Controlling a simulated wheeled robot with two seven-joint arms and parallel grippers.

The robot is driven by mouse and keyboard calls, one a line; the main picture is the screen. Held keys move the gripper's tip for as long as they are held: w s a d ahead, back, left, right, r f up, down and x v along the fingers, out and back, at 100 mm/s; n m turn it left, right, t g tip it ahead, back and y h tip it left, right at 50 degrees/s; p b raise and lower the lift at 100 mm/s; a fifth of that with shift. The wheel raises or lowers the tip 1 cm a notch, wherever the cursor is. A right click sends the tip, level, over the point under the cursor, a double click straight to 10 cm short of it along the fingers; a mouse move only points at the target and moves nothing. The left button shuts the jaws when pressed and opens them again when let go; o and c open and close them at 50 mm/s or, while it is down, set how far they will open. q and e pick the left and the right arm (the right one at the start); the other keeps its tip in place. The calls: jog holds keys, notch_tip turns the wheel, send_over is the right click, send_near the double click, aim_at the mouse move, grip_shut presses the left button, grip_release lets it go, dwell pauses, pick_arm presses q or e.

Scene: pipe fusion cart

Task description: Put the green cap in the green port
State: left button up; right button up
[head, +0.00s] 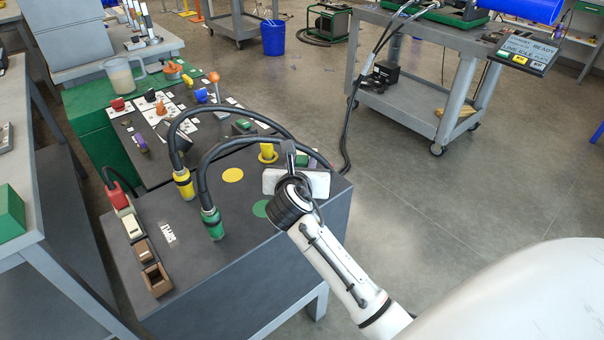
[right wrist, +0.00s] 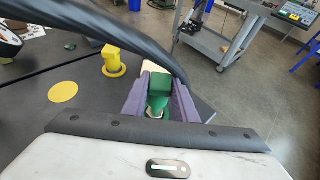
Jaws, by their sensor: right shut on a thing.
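The green cap (right wrist: 159,88) sits between the purple-grey fingers of my right gripper (right wrist: 160,98) in the right wrist view. In the head view my right gripper (head: 304,160) is at the far right corner of the dark cart top, and only a little of the green cap shows. I cannot tell whether the cap touches the surface. A green disc (head: 261,208) lies on the cart top, nearer than the gripper and partly beside my arm. A green cable plug (head: 212,222) stands upright left of that disc. I cannot make out an open green port. My left gripper is not in view.
A yellow cap (head: 268,153) stands just left of my gripper, with a yellow disc (head: 232,174) nearby. A yellow plug (head: 183,183) stands farther left. Black cables (head: 215,148) arch over the cart top (head: 180,265) close to my gripper. Brown and white blocks line the left edge.

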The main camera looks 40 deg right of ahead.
notch_tip(320, 180, down, 3)
jog(key=shift+r, duration=0.1)
jog(key=o, duration=1)
jog(key=shift+s+a+r, duration=0.15)
jog(key=shift+s+a, duration=0.05)
jog(key=v, duration=0.7)
